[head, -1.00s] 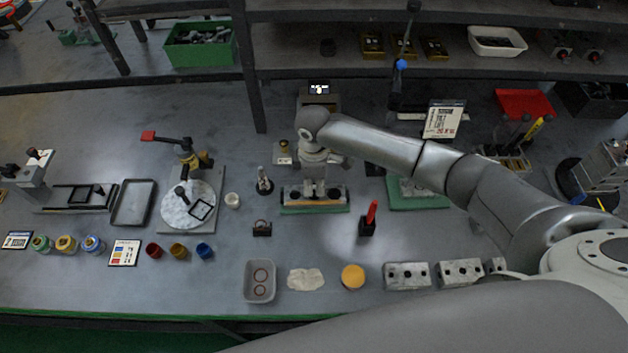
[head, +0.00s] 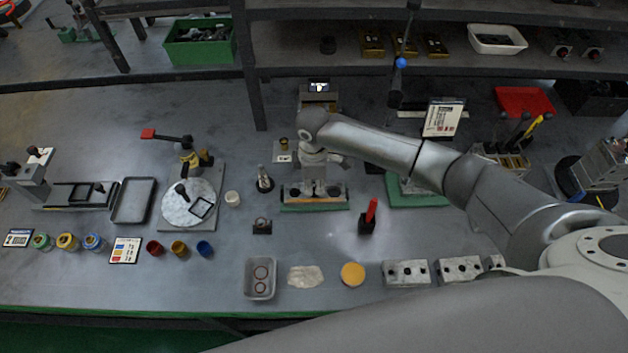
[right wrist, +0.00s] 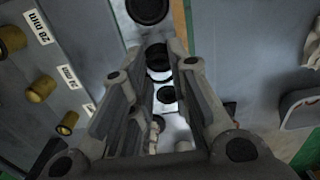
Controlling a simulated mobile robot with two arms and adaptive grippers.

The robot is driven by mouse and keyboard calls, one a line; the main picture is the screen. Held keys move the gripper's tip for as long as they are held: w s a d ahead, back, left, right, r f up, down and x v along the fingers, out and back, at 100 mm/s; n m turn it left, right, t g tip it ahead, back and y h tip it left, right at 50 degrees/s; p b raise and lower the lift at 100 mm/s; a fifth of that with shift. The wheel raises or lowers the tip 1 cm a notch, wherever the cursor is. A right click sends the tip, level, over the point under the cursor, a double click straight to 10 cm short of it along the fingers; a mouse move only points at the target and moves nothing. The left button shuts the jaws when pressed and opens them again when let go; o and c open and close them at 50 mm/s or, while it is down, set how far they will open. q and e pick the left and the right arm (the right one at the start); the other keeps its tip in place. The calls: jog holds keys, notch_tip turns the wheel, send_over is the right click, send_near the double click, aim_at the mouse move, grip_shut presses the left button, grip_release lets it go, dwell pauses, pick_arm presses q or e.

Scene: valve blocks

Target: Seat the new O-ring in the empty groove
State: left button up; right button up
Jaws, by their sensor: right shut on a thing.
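My right gripper (head: 316,192) is low over the middle of a metal block (head: 290,194) on a green mat, pointing down. In the right wrist view its two fingers (right wrist: 162,85) are close to each other, with a pale metal surface and dark round openings (right wrist: 166,95) behind them. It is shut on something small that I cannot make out. Two thin reddish rings (head: 261,272) lie in a grey tray (head: 249,288) near the front edge. I cannot see the empty groove clearly. My left gripper is not in view.
A red-handled tool (head: 371,212) stands upright to the right of the block. A small dark holder (head: 262,227) is at its left. A cloth (head: 305,276), an orange disc (head: 352,274) and metal blocks (head: 407,273) line the front. The bench between is clear.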

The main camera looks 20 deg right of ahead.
jog(key=shift+f, duration=0.6)
jog(key=shift+c, duration=0.5)
dwell(0.8)
jog(key=o, duration=0.8)
jog(key=shift+o, duration=0.6)
jog(key=o, duration=0.5)
jog(key=shift+r, duration=0.1)
